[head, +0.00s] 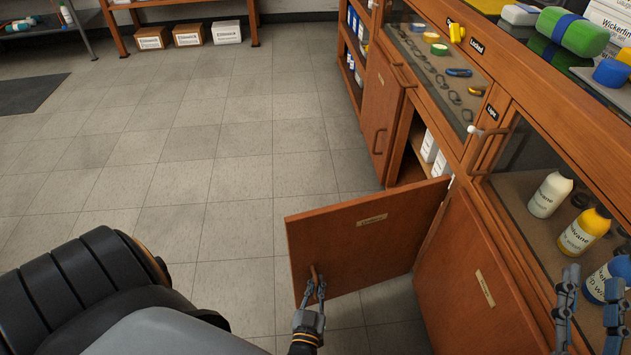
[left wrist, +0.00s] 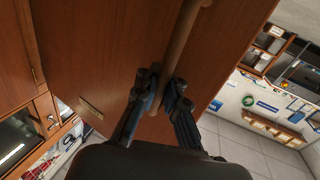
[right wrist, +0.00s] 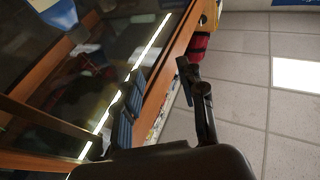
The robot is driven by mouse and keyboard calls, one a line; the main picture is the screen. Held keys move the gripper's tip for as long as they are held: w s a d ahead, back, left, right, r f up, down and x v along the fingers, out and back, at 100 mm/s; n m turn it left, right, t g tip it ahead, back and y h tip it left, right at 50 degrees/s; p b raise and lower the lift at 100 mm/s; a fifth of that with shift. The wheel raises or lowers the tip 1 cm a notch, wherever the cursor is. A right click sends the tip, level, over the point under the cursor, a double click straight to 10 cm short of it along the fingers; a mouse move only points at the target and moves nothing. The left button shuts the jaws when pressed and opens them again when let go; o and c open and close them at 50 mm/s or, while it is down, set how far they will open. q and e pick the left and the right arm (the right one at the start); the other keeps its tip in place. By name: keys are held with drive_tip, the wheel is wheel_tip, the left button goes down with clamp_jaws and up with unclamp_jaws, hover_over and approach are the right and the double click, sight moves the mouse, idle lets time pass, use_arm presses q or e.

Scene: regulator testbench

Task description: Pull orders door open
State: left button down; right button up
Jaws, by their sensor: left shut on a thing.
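The wooden cabinet door (head: 365,230) stands swung wide open, out over the floor. A small label is on its face, too small to read surely. My left gripper (head: 316,290) is shut on the door's handle (head: 312,280) near its free edge. In the left wrist view the fingers (left wrist: 162,92) close around the bar-shaped handle (left wrist: 180,45) against the wood. My right gripper (head: 588,300) is at the lower right, in front of the glass-fronted case, with its fingers apart. In the right wrist view its fingers (right wrist: 160,88) are spread with nothing between them.
The open compartment (head: 415,160) holds white containers (head: 430,147). A shut lower door (head: 470,280) is beside it at the right. Bottles (head: 550,194) stand behind glass above. The tiled floor (head: 220,170) to the left is clear.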

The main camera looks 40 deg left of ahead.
use_arm(q)
drive_tip(key=shift+s+a+f, duration=0.1)
drive_tip(key=shift+s+a, duration=0.2)
drive_tip(key=c, duration=1.5)
unclamp_jaws()
drive_tip(key=shift+o, duration=0.4)
drive_tip(key=shift+s, duration=0.1)
drive_tip(key=shift+d, duration=0.1)
